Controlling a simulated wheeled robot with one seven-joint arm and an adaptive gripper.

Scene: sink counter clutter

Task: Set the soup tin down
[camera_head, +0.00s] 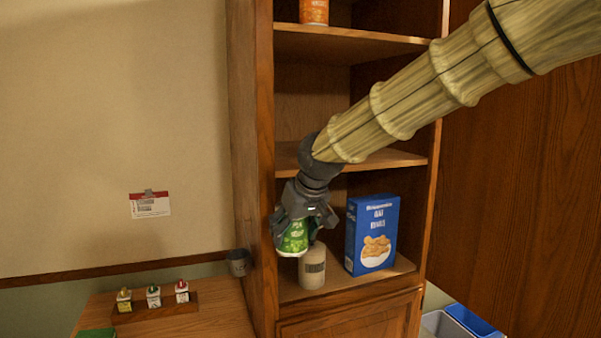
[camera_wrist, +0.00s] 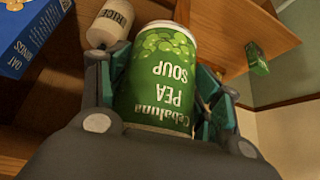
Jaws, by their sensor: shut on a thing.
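The soup tin is a green can labelled pea soup (camera_wrist: 162,85); in the head view its green side (camera_head: 294,238) shows below my gripper. My gripper (camera_head: 303,222) is shut on the tin, with a finger on each side of it in the wrist view (camera_wrist: 165,95). The tin is at the left front of the lower open cupboard shelf (camera_head: 345,283). I cannot tell whether its base touches anything. The hand hides its upper part in the head view.
A beige rice container (camera_head: 312,268) stands just right of the tin, and a blue cereal box (camera_head: 372,235) farther right. The cupboard's left side panel (camera_head: 252,190) is close to the gripper. A rack of small bottles (camera_head: 153,305) stands on the lower counter at left.

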